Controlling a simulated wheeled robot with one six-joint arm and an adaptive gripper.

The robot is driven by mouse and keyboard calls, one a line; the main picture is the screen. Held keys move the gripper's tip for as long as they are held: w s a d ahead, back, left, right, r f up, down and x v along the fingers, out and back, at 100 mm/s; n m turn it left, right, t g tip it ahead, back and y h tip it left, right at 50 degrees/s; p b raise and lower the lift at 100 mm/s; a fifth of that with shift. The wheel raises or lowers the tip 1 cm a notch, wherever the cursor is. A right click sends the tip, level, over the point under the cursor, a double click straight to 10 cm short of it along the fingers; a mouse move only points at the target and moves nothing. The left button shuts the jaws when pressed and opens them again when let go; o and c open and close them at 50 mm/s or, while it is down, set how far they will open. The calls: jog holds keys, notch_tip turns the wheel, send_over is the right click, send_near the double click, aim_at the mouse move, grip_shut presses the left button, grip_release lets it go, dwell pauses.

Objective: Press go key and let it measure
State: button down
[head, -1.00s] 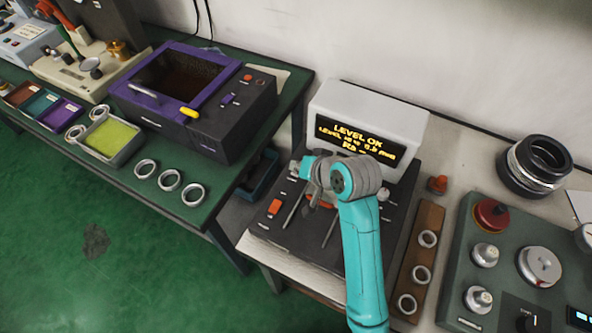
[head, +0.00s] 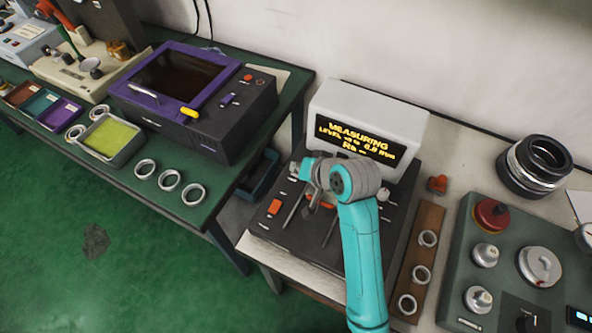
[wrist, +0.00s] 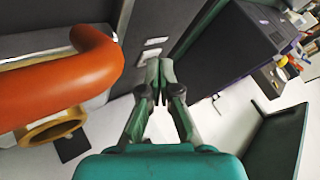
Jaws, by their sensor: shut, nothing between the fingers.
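The measuring instrument (head: 262,236) has a dark base and a light grey display housing (head: 325,97) behind it. Its screen (head: 350,137) reads MEASURING in yellow, with a level line and an Ra line below. An orange-red key (head: 274,207) shows at the base's left; I cannot tell whether it is the go key. My gripper (wrist: 159,82) is shut and empty, its fingertips together near light keys (wrist: 151,48) on a dark panel in the wrist view. I cannot tell whether they touch. In the head view my arm hides part of the base.
A wooden strip with rings (head: 428,239) lies right of the instrument, then a green control box (head: 462,262). Dark and steel rings (head: 536,165) are stacked behind. A purple-framed machine (head: 226,117) stands on the left table. A thick orange curved part (wrist: 70,75) is close in the wrist view.

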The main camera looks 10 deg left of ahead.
dwell(0.4)
jog(key=shift+r, duration=0.7)
jog(key=shift+r, duration=2.5)
